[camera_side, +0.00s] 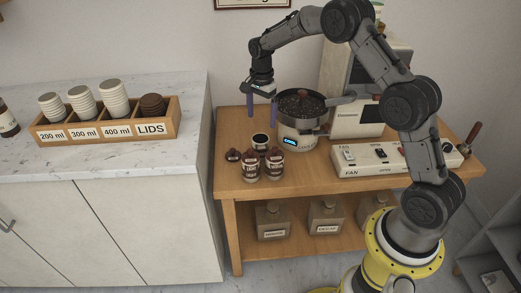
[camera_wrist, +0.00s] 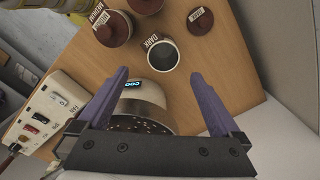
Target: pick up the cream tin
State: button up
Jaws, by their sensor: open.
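Several small tins stand together near the front left of the wooden cart. Two are lidded, a left tin (camera_side: 250,168) and a right tin (camera_side: 274,168), pale with dark red lids and labels. An open pale tin (camera_side: 260,143) stands behind them; in the wrist view its label reads DARK (camera_wrist: 162,55), and its inside looks dark. A loose dark red lid (camera_side: 233,155) lies left of it. No label reads cream, so I cannot tell which tin is meant. My gripper (camera_side: 262,116) is open and empty above and behind the tins; its fingers (camera_wrist: 158,75) show in the wrist view.
A round cooler (camera_side: 298,138) with a pan of dark beans (camera_side: 300,104) stands close right of the tins. A switch panel (camera_side: 365,160) and a machine (camera_side: 357,118) are farther right. The cart top (camera_side: 232,125) is bare at the back left.

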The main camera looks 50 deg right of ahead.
aim_at(261, 149)
jog(key=shift+w+f, duration=0.15)
jog(key=shift+f, duration=3)
jog(key=shift+w+f, duration=0.1)
jog(key=shift+f, duration=3)
grip_shut()
